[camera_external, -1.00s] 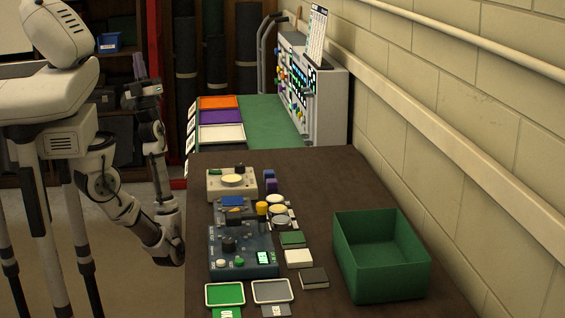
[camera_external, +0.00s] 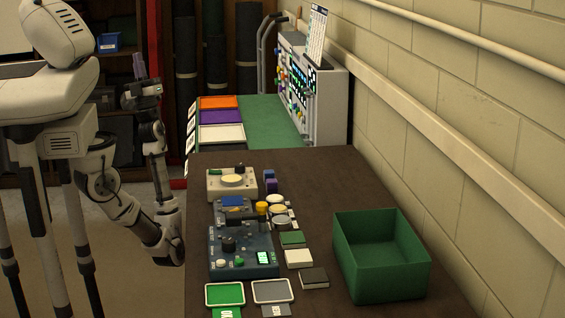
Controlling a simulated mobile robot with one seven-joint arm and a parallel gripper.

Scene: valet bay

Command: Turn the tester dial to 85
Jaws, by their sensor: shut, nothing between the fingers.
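The tester (camera_external: 243,262) is a dark blue box on the near left part of the brown table. A black dial (camera_external: 229,244) stands on its top. A small lit screen (camera_external: 263,257) is at its right, too small to read, as is the dial's setting. A green button and a white button sit at its front. My gripper (camera_external: 139,64) points upward at the upper left, beyond the table's left edge. It is shut and empty, well away from the tester.
A cream device (camera_external: 232,184) and a smaller blue-topped device (camera_external: 233,209) stand behind the tester. Round tins and small boxes lie to its right. A green bin (camera_external: 381,295) stands farther right. Two framed pads lie in front. The wall bounds the right.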

